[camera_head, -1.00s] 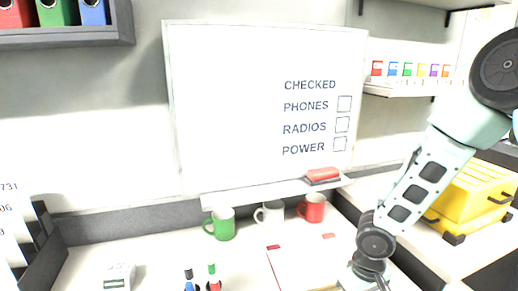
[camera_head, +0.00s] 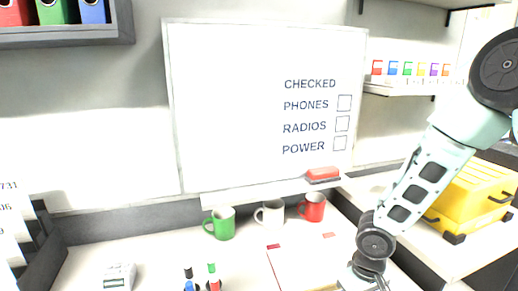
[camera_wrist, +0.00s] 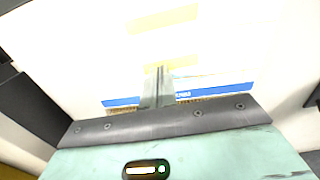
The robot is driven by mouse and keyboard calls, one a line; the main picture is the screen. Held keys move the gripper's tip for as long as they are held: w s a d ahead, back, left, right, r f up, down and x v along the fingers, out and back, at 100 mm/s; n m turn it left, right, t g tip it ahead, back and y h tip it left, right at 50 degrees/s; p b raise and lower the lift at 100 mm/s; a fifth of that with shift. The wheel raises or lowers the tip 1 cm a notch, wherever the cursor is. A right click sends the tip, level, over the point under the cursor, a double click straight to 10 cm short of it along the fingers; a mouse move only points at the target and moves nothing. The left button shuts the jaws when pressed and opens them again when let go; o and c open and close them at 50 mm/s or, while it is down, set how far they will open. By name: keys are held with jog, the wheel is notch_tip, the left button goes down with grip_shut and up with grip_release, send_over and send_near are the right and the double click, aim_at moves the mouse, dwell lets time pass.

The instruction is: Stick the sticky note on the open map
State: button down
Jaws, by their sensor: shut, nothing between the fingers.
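My gripper (camera_wrist: 158,72) is shut and empty in the wrist view, with its fingertips over a pale, washed-out surface. A pale yellow patch (camera_wrist: 165,20) lies beyond the fingertips; a second yellow patch (camera_wrist: 128,58) lies around them, partly hidden. I cannot tell for sure which one is the sticky note. A sheet with a blue strip (camera_wrist: 122,101) lies under the fingers and is partly covered by my gripper. In the head view a pale sheet with a red edge (camera_head: 272,262) lies on the desk, cut off below. I cannot tell surely which sheet is the open map.
Green (camera_head: 222,223), white (camera_head: 270,213) and red (camera_head: 313,207) mugs stand at the desk's back, below a whiteboard (camera_head: 240,110) with an eraser (camera_head: 322,174). Markers (camera_head: 213,278) stand at the front. A yellow case (camera_head: 475,195) is at right.

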jog(key=shift+f+b, duration=0.6)
jog(key=shift+f, duration=0.1)
jog(key=shift+r, duration=0.2)
dwell(0.5)
jog(key=shift+r+p, duration=2.25)
jog(key=shift+r, duration=0.15)
jog(key=shift+s+a+r, duration=0.1)
jog(key=shift+a+r, duration=0.05)
jog(key=shift+r, duration=0.05)
jog(key=s+a+r+n, duration=0.2)
jog(key=s+a+r, duration=0.2)
jog(key=s+r, duration=0.5)
jog(key=s+a+r+n, duration=0.2)
jog(key=s+a+r, duration=0.2)
jog(key=s+r, duration=0.6)
jog(key=shift+s+a+y, duration=0.3)
jog(key=shift+s+a, duration=0.05)
jog(key=shift+s, duration=0.55)
